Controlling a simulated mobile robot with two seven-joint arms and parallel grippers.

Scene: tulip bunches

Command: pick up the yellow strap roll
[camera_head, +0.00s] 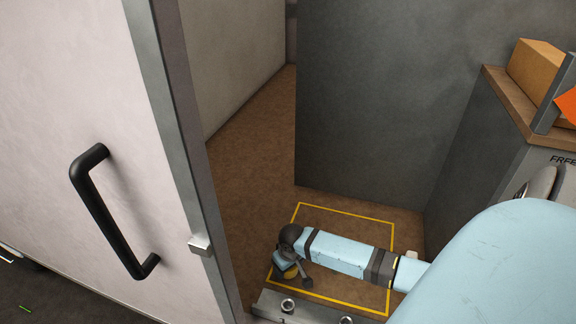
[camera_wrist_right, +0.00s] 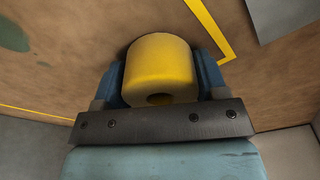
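The yellow strap roll (camera_wrist_right: 160,66) sits between the two blue fingers of my right gripper (camera_wrist_right: 162,80) in the right wrist view. I see its curved side and the dark hole in its end. No clear gap shows between the roll and either finger, but I cannot tell whether they press on it. In the head view my right gripper (camera_head: 290,268) is low over the brown floor, with a bit of the yellow roll (camera_head: 291,272) showing beside it. I cannot tell whether the roll touches the floor. My left gripper is not in view.
A yellow line (camera_head: 345,212) marks a rectangle on the brown floor around my right gripper. A white door (camera_head: 60,130) with a black handle (camera_head: 100,210) stands at the left. A dark grey wall (camera_head: 380,110) is behind. A cardboard box (camera_head: 535,65) sits on a cabinet at the right.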

